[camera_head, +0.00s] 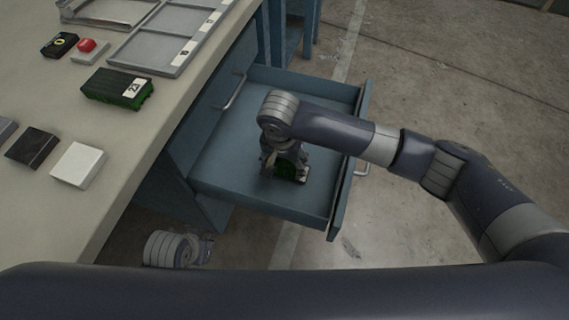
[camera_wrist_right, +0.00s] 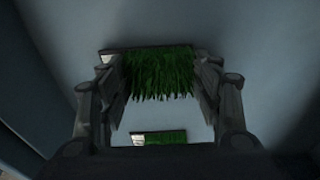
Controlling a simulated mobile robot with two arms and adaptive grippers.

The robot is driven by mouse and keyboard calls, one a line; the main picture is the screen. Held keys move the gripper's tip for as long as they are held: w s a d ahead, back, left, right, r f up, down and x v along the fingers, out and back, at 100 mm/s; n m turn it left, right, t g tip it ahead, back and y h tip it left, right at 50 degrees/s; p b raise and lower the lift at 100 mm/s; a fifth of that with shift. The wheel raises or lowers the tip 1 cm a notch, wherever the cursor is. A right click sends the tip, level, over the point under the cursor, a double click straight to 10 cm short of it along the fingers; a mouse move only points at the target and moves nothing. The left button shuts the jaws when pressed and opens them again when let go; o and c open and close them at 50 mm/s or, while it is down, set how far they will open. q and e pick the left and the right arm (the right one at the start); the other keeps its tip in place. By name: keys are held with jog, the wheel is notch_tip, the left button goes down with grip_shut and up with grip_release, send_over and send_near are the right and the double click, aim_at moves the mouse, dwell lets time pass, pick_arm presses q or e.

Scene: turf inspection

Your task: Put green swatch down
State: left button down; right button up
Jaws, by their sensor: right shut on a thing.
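My right gripper (camera_head: 284,174) reaches down into the open blue drawer (camera_head: 232,176). It is shut on a green swatch (camera_head: 300,168), mostly hidden behind the gripper in the head view. In the right wrist view the green turf swatch (camera_wrist_right: 158,74) sits between the two fingers, with a pale label at its left end. A second strip of green with a pale end (camera_wrist_right: 160,137) shows nearer the gripper's base; I cannot tell what it belongs to. Whether the held swatch touches the drawer floor is unclear. My left gripper (camera_head: 203,247) is partly visible below the drawer, its fingers unclear.
A dark block with green edges and a label reading 23 (camera_head: 118,88) lies on the bench (camera_head: 140,150). A grey tray (camera_head: 165,38), a red button (camera_head: 87,45), a black block (camera_head: 33,148) and a white block (camera_head: 78,164) are also there. The drawer floor around the gripper looks clear.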

jog(key=shift+f, duration=0.2)
jog(key=o, duration=0.3)
jog(key=shift+f, duration=0.15)
jog(key=o, duration=0.5)
